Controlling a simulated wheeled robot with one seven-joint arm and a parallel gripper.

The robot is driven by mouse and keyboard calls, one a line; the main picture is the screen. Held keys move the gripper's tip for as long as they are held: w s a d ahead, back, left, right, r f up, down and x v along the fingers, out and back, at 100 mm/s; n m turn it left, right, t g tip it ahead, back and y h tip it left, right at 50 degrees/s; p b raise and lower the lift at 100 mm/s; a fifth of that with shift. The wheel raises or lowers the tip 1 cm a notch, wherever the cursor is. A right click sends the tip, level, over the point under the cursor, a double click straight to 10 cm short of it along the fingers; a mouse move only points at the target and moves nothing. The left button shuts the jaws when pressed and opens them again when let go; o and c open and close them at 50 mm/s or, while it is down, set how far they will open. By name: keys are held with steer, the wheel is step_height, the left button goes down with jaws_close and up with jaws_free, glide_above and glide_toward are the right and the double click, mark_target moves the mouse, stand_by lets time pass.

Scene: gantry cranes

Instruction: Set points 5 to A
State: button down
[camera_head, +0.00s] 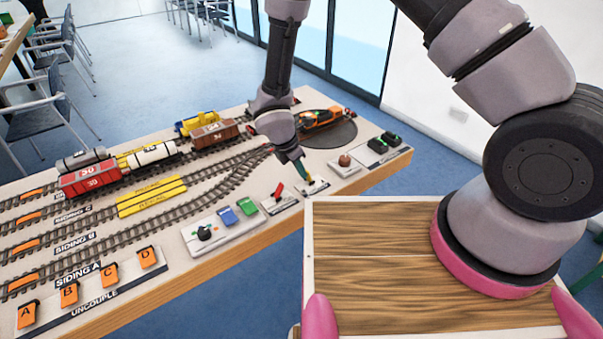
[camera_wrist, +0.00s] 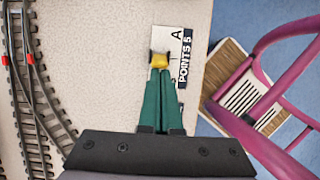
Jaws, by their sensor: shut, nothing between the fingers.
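The points 5 plate (camera_wrist: 197,40) is pale, with a dark "POINTS 5" label and the letter A at its far end in the wrist view. A yellow lever knob (camera_wrist: 160,59) stands at the plate's left edge in that view, just past my fingertips. My gripper (camera_wrist: 161,74) has green fingers, shut together and empty, with their tips at or touching the knob; I cannot tell which. In the head view my gripper (camera_head: 303,178) reaches down over the plate (camera_head: 318,188) and hides most of the lever. The lever's setting and any other letter are hidden.
A red lever (camera_head: 277,190) on its own plate stands just left. Tracks with wagons (camera_head: 90,178) and a turntable (camera_head: 322,130) fill the table behind.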

mark_target(307, 171)
steer(key=shift+w+d+r+g+y, duration=0.15)
steer(key=shift+w+d+g+y, duration=0.1)
steer(key=shift+d+g+y, duration=0.25)
steer(key=shift+w+d+r+g+y, duration=0.1)
steer(key=shift+w+d+g+y, duration=0.2)
steer(key=shift+y, duration=0.4)
steer(key=shift+w+d+r+g+y, duration=0.15)
steer(key=shift+d+g+y, duration=0.05)
steer(key=shift+g+y, duration=0.35)
steer(key=shift+a, duration=0.1)
steer(key=shift+r, duration=0.15)
steer(key=shift+r, duration=0.65)
steer(key=shift+r, duration=0.1)
